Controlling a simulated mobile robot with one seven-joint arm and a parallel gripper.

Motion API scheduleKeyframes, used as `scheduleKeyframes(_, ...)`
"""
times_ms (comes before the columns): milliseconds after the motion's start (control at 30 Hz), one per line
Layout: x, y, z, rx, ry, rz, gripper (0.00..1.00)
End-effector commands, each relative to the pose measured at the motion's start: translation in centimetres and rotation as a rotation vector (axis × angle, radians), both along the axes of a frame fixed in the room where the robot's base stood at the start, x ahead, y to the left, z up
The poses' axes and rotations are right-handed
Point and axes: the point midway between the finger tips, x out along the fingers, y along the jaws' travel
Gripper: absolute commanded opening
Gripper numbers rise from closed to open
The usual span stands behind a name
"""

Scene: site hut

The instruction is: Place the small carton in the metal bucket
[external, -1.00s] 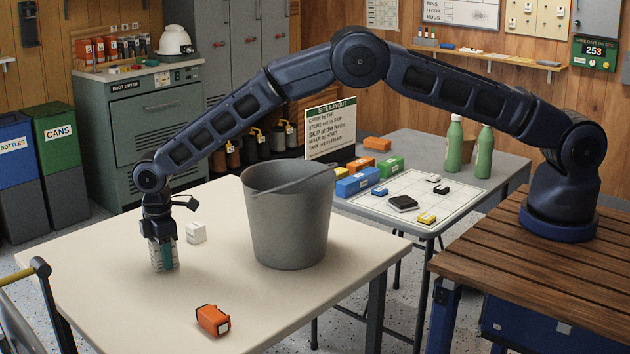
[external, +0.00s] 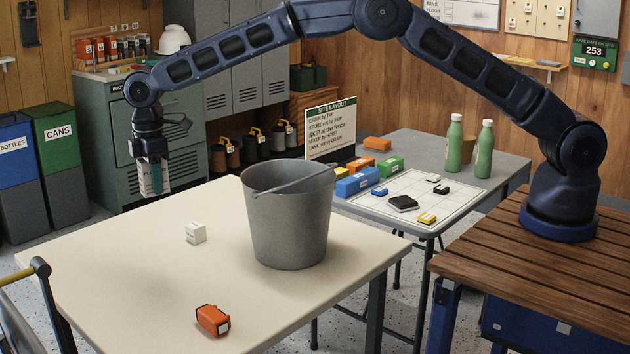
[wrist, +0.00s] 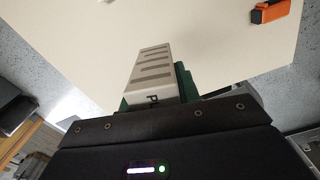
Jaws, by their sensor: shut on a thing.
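My gripper (external: 152,182) is shut on a small white carton (external: 147,180) and holds it raised near the left far edge of the table. In the wrist view the carton (wrist: 154,75) is pale with grey bars and partly cut-off dark lettering, between green finger pads. The grey metal bucket (external: 290,225) stands upright on the cream table, to the right of my gripper, its handle lying across the rim. The bucket's inside bottom is hidden. The wrist view does not show the bucket.
A small white box (external: 196,233) and an orange item (external: 213,320) lie on the cream table (external: 130,270). A grey side table (external: 420,150) behind holds green bottles (external: 454,142), coloured blocks and a sign (external: 331,128). The left part of the cream table is mostly clear.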

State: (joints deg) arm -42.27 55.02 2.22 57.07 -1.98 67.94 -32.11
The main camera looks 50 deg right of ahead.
Motion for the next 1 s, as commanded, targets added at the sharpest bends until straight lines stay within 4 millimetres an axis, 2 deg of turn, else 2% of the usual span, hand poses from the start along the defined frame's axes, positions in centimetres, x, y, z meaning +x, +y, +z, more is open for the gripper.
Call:
scheduleKeyframes(433,0.0,0.0,6.3,0.003,-0.001,0.0,0.1)
scheduleKeyframes(767,-0.7,-2.6,6.6,0.003,0.003,0.021,0.1)
scheduleKeyframes(1000,-1.9,-5.6,6.9,0.006,0.006,0.047,0.1)
